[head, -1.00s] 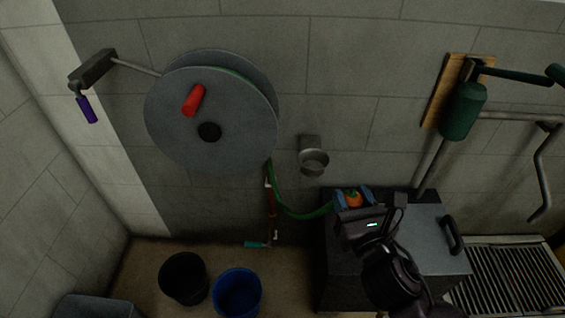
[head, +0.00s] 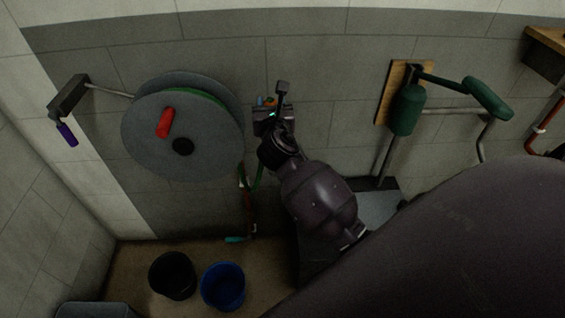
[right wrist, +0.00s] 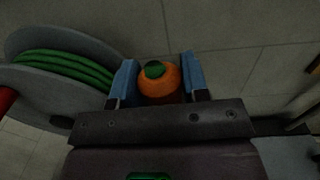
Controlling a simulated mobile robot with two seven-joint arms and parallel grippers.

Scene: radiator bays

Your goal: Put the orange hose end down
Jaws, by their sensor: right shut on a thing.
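The orange hose end (right wrist: 160,82) sits between the two blue fingers of my right gripper (right wrist: 158,75) in the right wrist view, its green tip showing. In the head view the right gripper (head: 269,103) is raised against the wall, just right of the reel, and only a bit of orange shows. The green hose (head: 258,178) hangs below the grey reel (head: 170,140) and passes behind my arm. The metal wall cup is not visible in the head view; my right wrist covers that part of the wall. My left gripper is out of view.
A black bucket (head: 172,276) and a blue bucket (head: 223,287) stand on the floor below the reel. A crank with a purple handle (head: 67,134) juts out left. A green padded fixture (head: 406,110) is at right. My arm hides most of the grey chest (head: 378,206).

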